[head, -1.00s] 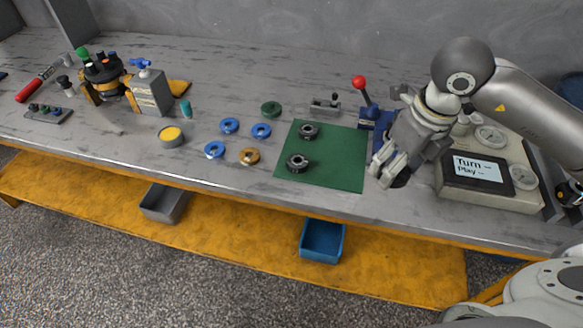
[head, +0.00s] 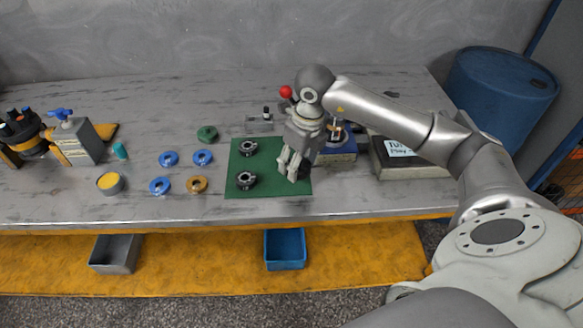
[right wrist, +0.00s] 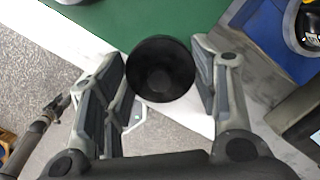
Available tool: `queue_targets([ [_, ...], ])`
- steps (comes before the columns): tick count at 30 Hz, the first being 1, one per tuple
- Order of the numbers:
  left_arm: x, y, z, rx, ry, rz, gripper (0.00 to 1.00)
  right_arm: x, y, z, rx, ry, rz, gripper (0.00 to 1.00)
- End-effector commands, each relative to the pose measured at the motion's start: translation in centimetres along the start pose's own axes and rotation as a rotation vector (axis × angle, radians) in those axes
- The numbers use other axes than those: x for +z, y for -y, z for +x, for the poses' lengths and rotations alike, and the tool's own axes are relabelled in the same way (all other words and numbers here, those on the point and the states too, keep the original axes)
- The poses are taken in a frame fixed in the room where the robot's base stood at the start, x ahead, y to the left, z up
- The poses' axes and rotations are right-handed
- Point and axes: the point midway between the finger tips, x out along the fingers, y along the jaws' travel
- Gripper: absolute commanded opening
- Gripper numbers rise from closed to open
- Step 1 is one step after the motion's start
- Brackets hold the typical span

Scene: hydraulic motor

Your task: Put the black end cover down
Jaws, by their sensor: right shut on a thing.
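My right gripper (head: 290,170) is over the right part of the green mat (head: 236,191). It is shut on the black end cover (right wrist: 160,68), a round dark piece that sits between both fingers in the right wrist view. In the head view the fingers hide most of the cover, and only a dark bit shows beside them. Whether the cover touches the mat cannot be told.
Two dark ring parts lie on the mat's left side, one far (head: 248,148) and one near (head: 246,180). A blue block with a red-knobbed lever (head: 286,92) stands right of the mat. Several blue rings, an orange ring (head: 196,184) and a green part (head: 207,134) lie to the left.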

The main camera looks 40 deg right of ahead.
Motion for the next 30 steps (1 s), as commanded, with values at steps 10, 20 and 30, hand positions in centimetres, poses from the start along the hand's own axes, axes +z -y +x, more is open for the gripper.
queue_targets([
  [10,0.0,0.3,-0.5,-0.004,0.001,-0.001,0.40,1.9,0.3,2.9,0.001,0.003,0.001,0.21],
  [20,0.0,0.4,-1.4,-0.005,0.002,-0.001,0.40,1.6,0.4,6.1,-0.001,0.004,0.000,0.21],
  [30,0.0,0.4,-1.1,-0.004,0.003,-0.001,0.40,1.5,0.4,6.5,-0.001,0.002,0.000,0.61],
])
